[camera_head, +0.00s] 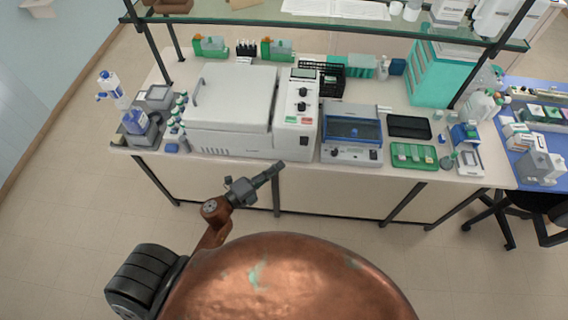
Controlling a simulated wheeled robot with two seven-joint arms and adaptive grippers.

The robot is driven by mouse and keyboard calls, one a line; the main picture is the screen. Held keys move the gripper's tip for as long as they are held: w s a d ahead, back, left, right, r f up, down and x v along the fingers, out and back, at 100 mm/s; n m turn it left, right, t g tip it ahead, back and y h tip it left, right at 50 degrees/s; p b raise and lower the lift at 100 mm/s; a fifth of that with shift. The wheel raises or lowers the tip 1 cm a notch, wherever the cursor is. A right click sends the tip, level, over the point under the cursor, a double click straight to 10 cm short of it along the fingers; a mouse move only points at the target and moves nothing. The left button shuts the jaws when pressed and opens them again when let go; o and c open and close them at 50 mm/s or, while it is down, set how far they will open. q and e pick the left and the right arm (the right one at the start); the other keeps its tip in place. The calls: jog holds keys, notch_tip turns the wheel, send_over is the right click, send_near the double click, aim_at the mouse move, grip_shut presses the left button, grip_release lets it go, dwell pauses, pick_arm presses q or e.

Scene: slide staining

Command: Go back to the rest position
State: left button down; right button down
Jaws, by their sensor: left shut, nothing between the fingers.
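My left gripper (270,173) is shut and empty. It is in front of the bench's front edge, over the floor, and points to the upper right. It touches nothing that I can see. My left arm (215,215) comes in from the lower left beside my copper-coloured body. My right gripper is not in view.
A lab bench (400,184) spans the middle. It carries a large white machine (230,105), a blue-windowed device (352,128), a green slide tray (413,156) and bottles. A glass shelf (330,27) hangs above. A blue table (540,140) and black chair (510,215) stand right. Floor in front is clear.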

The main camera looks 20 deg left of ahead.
pick_arm(q)
jog(key=shift+a, duration=0.1)
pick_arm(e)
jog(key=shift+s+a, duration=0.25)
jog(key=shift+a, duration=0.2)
pick_arm(q)
jog(key=shift+f, duration=0.1)
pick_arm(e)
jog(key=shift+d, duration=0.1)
